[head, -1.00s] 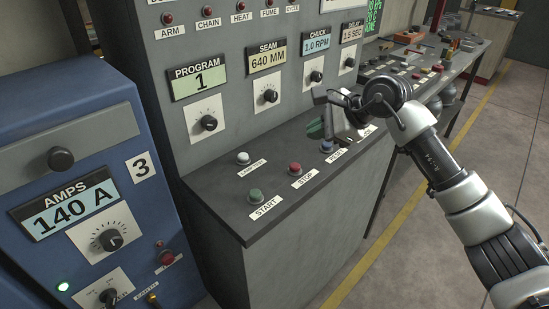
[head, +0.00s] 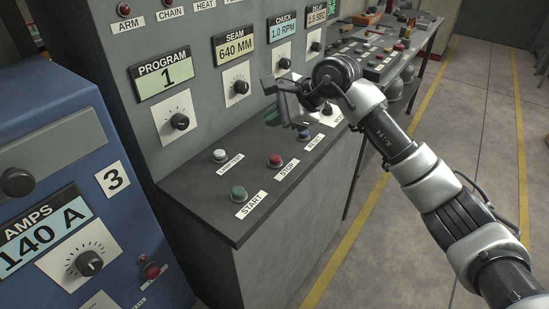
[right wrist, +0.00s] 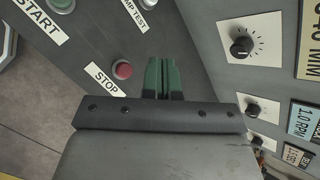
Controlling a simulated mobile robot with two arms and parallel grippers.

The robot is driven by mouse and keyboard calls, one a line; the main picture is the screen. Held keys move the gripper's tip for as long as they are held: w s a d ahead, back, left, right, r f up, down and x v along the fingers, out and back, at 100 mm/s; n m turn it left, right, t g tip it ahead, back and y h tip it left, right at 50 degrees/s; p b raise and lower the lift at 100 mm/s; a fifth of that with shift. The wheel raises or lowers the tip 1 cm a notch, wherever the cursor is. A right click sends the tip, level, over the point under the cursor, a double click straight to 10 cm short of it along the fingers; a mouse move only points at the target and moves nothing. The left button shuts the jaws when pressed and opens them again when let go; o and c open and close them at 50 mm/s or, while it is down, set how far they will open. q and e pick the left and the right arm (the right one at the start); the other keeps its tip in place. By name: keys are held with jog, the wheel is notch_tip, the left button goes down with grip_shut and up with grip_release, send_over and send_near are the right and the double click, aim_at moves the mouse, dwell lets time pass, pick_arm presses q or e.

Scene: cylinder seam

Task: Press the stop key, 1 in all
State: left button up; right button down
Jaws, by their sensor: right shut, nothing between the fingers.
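The stop key is a red round button (head: 275,160) on the sloping grey console ledge, with a STOP label in front of it. It also shows in the right wrist view (right wrist: 122,69), just left of my fingertips. My right gripper (head: 273,114) is shut and empty, with green fingers pressed together. In the right wrist view the fingers (right wrist: 165,62) point over the ledge beside the red button, apart from it in the picture. The exact height above the ledge is hard to tell. My left gripper is not in view.
A green START button (head: 239,194), a white lamp-test button (head: 220,155) and a blue button (head: 304,134) share the ledge. Dials and displays line the upright panel behind. A blue AMPS cabinet (head: 60,130) stands at left. Open floor lies at right.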

jog(key=b, duration=0.3)
send_over(275, 158)
notch_tip(275, 158, down, 6)
jog(key=shift+f, duration=0.15)
pick_arm(q)
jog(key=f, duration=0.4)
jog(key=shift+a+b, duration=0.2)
jog(key=shift+b, duration=0.15)
pick_arm(e)
jog(key=shift+f, duration=0.45)
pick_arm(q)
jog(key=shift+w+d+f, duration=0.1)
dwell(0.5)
pick_arm(e)
jog(key=shift+f+b, duration=0.4)
jog(key=shift+b, duration=0.1)
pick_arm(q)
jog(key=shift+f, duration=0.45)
